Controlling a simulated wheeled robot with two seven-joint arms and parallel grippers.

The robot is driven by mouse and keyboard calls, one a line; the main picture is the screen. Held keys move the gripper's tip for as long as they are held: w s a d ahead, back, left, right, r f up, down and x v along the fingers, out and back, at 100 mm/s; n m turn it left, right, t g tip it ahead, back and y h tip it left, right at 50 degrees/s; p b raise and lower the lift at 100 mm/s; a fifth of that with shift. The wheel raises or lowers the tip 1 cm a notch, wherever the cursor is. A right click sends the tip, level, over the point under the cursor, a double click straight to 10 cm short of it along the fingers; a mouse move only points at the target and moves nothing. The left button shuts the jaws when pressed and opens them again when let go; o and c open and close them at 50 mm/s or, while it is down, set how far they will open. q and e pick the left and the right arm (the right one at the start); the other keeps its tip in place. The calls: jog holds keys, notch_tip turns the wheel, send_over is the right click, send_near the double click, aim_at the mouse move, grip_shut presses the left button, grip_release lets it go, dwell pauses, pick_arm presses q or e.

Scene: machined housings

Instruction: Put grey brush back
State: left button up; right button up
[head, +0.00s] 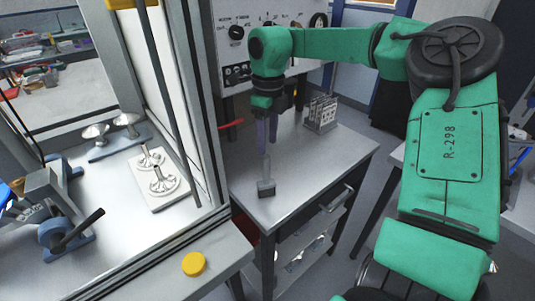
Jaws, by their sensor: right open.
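The grey brush (266,187) is at the near part of the metal cart top (300,165), its block-like head low and its thin handle pointing up. My right gripper (267,130) hangs above the brush from the green arm, with its purple fingers pointing down. It is open. The handle's upper end is close to the fingertips; whether it lies between them or behind them I cannot tell. My left gripper is not in view.
A small metal rack (320,113) stands at the cart's back. A machine enclosure with a metal frame stands left of the cart, holding a white plate (154,180) with metal parts. A yellow button (194,264) is on its front ledge. The cart's right side is clear.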

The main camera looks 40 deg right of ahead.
notch_tip(320, 180, up, 7)
dwell(0.6)
